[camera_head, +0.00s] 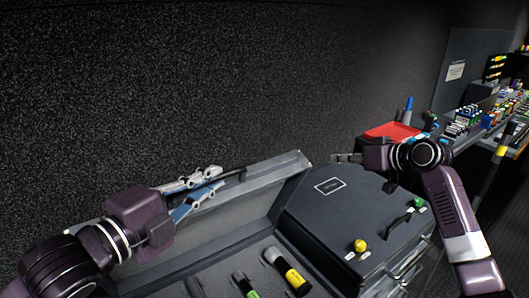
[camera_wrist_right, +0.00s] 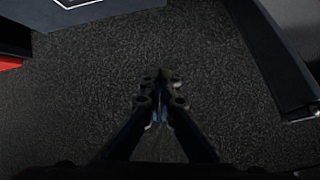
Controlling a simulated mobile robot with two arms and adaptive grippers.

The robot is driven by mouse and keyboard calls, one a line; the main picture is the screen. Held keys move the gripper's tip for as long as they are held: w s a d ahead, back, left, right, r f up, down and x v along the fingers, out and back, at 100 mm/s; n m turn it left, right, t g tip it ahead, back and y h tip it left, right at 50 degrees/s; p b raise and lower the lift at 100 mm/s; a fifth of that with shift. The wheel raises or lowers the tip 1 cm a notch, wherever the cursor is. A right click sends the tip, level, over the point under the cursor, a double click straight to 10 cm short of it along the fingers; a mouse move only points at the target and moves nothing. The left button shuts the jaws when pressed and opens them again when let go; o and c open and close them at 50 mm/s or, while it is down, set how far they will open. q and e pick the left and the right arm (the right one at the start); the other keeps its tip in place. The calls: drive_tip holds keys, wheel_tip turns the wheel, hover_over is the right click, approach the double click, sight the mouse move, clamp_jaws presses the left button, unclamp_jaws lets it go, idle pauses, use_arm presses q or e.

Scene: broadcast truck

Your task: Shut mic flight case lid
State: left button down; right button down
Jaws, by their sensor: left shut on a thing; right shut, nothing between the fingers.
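The mic flight case is open in the head view. Its grey lid (camera_head: 262,195) stands up along the back, tilted near the dark wall. Microphones with yellow (camera_head: 287,272) and green (camera_head: 245,286) bands lie in the case. My left gripper (camera_head: 214,180) is at the lid's top edge, shut on what looks like the dark handle there; the fingers partly hide the contact. My right gripper (camera_head: 338,158) is shut and empty, just right of the lid's upper right corner. It also shows shut in the right wrist view (camera_wrist_right: 160,112).
A grey box (camera_head: 320,212) with a label, a yellow knob (camera_head: 360,245) and a green knob (camera_head: 418,202) stands right of the lid. A red item (camera_head: 390,131) is behind my right arm. A cluttered desk (camera_head: 480,125) is at far right.

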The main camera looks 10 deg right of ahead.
use_arm(q)
drive_tip(key=shift+f, duration=0.1)
use_arm(e)
drive_tip(key=s+a+r+n+y, duration=0.1)
drive_tip(key=a+r, duration=0.8)
wheel_tip(320, 180, up, 13)
drive_tip(key=n+g, duration=0.1)
drive_tip(key=g, duration=0.1)
hover_over(265, 162)
drive_tip(key=s+d, duration=0.1)
drive_tip(key=d, duration=0.1)
drive_tip(key=f, duration=0.4)
drive_tip(key=w+a+f+g+h, duration=0.1)
drive_tip(key=f, duration=0.3)
drive_tip(key=w+a+f+h, duration=0.1)
drive_tip(key=f, duration=0.3)
drive_tip(key=shift+a+n, duration=0.2)
drive_tip(key=shift+n, duration=0.1)
drive_tip(key=shift+s+d+f, duration=0.15)
drive_tip(key=shift+s+f, duration=0.1)
drive_tip(key=shift+s, duration=0.25)
